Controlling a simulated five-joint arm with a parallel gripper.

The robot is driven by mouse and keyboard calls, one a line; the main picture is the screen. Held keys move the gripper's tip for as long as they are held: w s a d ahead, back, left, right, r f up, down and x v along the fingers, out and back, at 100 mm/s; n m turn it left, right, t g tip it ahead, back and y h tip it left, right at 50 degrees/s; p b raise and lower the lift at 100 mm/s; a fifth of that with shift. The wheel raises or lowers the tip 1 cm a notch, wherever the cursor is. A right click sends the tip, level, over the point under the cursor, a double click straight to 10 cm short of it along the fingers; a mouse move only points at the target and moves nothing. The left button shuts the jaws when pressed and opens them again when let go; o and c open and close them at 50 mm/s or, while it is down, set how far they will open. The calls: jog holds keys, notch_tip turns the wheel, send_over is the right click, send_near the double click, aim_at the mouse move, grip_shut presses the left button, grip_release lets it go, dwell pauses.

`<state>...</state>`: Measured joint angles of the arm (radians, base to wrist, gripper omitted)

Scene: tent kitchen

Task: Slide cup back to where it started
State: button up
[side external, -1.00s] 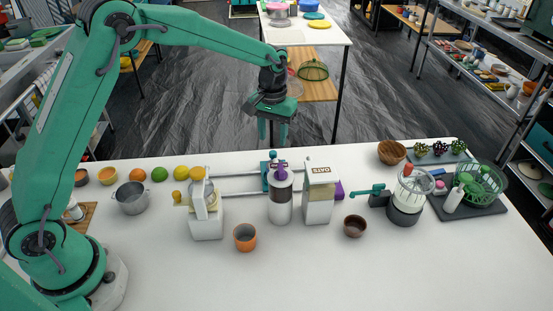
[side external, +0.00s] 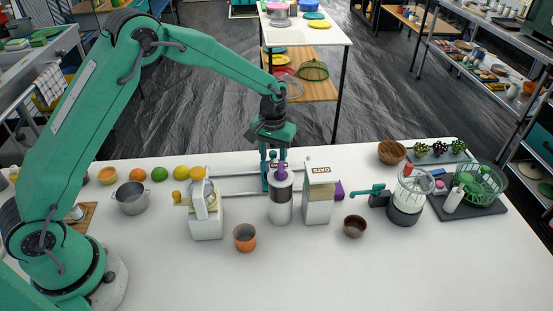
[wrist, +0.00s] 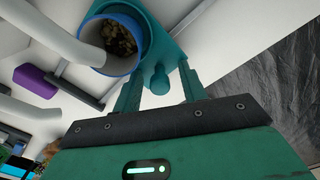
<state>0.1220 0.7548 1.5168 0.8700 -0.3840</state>
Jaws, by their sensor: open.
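In the wrist view a blue-rimmed cup (wrist: 132,30) with brown, grainy contents sits in a teal sliding holder (wrist: 172,42). A teal knob (wrist: 160,82) stands up from the holder. My gripper (wrist: 159,78) is open, with one finger on each side of the knob; I cannot tell whether either touches it. In the side view my gripper (side external: 269,158) points down behind the purple-topped dispenser (side external: 280,207). The cup is hidden there, and only a little of the teal holder (side external: 266,182) shows.
Pale rails (side external: 235,193) run behind the dispensers. An orange cup (side external: 245,238) and brown bowl (side external: 355,226) stand in front. The front tabletop is largely clear.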

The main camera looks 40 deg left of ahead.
jog(key=c, duration=0.8)
jog(key=shift+o, duration=0.2)
jog(key=shift+s+a, duration=2.95)
jog(key=shift+a, duration=0.05)
jog(key=o, duration=0.8)
jog(key=shift+c, duration=0.2)
